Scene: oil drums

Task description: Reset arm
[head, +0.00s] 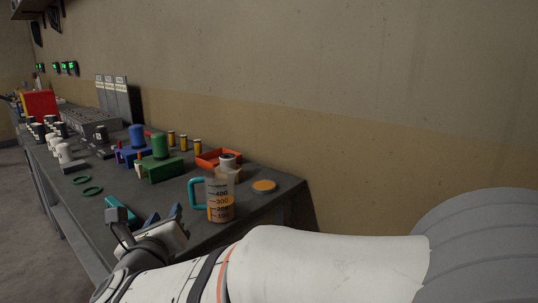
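My arm reaches in from the right across the front of the picture, with its white forearm in the foreground. My gripper (165,216) is at the near edge of the bench, left of the measuring jug. Its bluish-grey fingers point up and away from me. I see nothing held between them, but the gap is too small and angled to judge. A clear measuring jug (220,200) with a teal handle and orange liquid stands upright on the bench, just right of the gripper and apart from it. A teal object (118,208) lies behind the gripper, partly hidden.
The grey bench (262,200) runs along the wall. Open floor (25,208) lies left of the bench.

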